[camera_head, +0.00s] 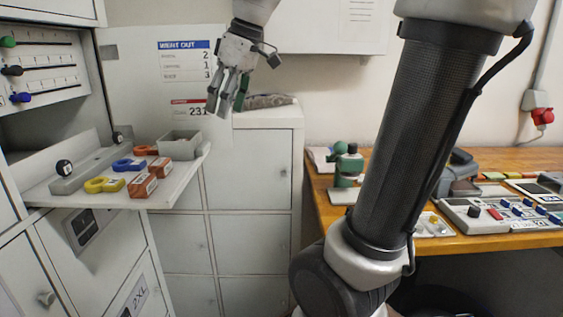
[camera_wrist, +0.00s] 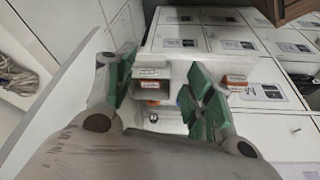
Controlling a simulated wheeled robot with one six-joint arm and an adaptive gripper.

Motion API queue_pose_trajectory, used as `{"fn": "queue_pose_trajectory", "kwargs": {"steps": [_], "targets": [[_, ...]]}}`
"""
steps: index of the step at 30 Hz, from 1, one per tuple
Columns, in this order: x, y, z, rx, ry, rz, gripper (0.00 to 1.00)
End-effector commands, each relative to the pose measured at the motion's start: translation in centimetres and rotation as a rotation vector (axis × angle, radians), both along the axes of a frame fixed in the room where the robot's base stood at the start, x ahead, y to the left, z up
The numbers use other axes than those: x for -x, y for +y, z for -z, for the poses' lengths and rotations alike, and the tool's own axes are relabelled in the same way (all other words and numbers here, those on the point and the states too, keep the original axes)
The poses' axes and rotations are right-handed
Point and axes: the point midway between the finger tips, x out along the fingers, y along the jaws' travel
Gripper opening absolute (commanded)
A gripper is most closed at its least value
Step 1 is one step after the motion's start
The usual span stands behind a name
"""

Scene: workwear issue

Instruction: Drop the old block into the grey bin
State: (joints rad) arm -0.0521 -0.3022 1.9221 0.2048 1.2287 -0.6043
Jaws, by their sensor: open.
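Several orange-red blocks with pale labels lie on the white shelf at left in the head view, a front one (camera_head: 142,185), a middle one (camera_head: 160,166) and a smaller one behind (camera_head: 146,150). I cannot tell which is the old block. The grey bin (camera_head: 180,147), an open box, stands at the shelf's right end. My gripper (camera_head: 226,108) hangs above and to the right of the bin, fingers down, open and empty. In the wrist view, my gripper's green-padded fingers (camera_wrist: 160,88) are spread apart, with a grey open box (camera_wrist: 152,88) visible between them.
Blue (camera_head: 128,164) and yellow (camera_head: 104,184) ring-ended pieces lie by the blocks. A grey bundle (camera_head: 265,101) rests on the white locker top (camera_head: 268,117) behind my gripper. A wooden bench (camera_head: 470,243) with devices stands at right. Air around my gripper looks clear.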

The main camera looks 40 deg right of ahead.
Motion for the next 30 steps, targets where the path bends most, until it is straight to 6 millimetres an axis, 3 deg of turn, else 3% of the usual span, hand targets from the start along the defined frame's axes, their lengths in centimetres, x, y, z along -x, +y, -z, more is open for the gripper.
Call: {"fn": "queue_pose_trajectory", "kwargs": {"steps": [1,3,6,10,15,30], "targets": [[3.2,-1.3,1.7,0.006,0.001,0.099,0.53],[6.8,-2.9,4.3,0.009,0.002,0.242,0.53],[11.1,-4.7,8.0,0.008,-0.006,0.415,0.53],[14.6,-6.0,11.6,0.003,-0.018,0.562,0.53],[15.9,-6.6,13.2,-0.001,-0.023,0.623,0.53],[15.8,-6.5,13.1,-0.002,-0.022,0.621,0.53]]}}
